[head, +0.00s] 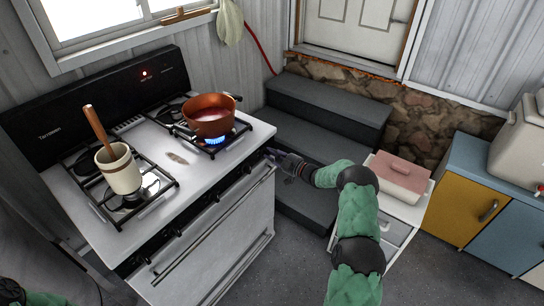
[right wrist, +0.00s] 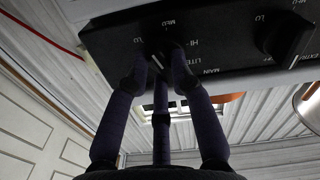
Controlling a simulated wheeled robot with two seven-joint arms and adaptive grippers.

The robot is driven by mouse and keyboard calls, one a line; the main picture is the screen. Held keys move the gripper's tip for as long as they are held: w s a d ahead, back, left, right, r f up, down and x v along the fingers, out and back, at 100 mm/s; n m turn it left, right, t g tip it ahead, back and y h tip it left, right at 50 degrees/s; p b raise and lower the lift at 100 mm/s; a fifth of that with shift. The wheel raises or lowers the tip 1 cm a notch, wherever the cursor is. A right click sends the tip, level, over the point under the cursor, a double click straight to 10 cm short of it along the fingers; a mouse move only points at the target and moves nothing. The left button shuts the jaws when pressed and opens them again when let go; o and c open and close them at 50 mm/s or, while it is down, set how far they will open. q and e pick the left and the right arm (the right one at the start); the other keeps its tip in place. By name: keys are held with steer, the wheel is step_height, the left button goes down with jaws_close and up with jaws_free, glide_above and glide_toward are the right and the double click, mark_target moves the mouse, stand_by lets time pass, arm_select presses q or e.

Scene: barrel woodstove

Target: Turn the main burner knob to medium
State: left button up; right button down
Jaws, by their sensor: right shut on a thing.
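The white stove (head: 215,235) stands at left with a row of dark knobs along its front panel. My right gripper (head: 279,159) is at the right end of that panel. In the right wrist view its fingers (right wrist: 161,66) are shut on the main burner knob (right wrist: 160,46), which they mostly hide. A blue flame (head: 213,141) burns under a copper-coloured pot (head: 210,114) on the right burner. My left gripper is out of view; only a bit of green arm shows at the lower left.
Another knob (right wrist: 285,38), near the word EXTRA, sits to the right in the wrist view. A cream crock (head: 120,170) with a wooden handle stands on the left burners. Dark steps (head: 325,105) rise beside the stove. A pink-lidded container (head: 400,176) sits on a white cabinet at right.

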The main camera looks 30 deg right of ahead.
steer(key=m, duration=0.6)
steer(key=shift+f+m, duration=0.2)
steer(key=shift+m, duration=0.2)
stand_by(0.4)
steer(key=c, duration=1.1)
jaws_free()
steer(key=shift+o, duration=0.2)
steer(key=v, duration=1.2)
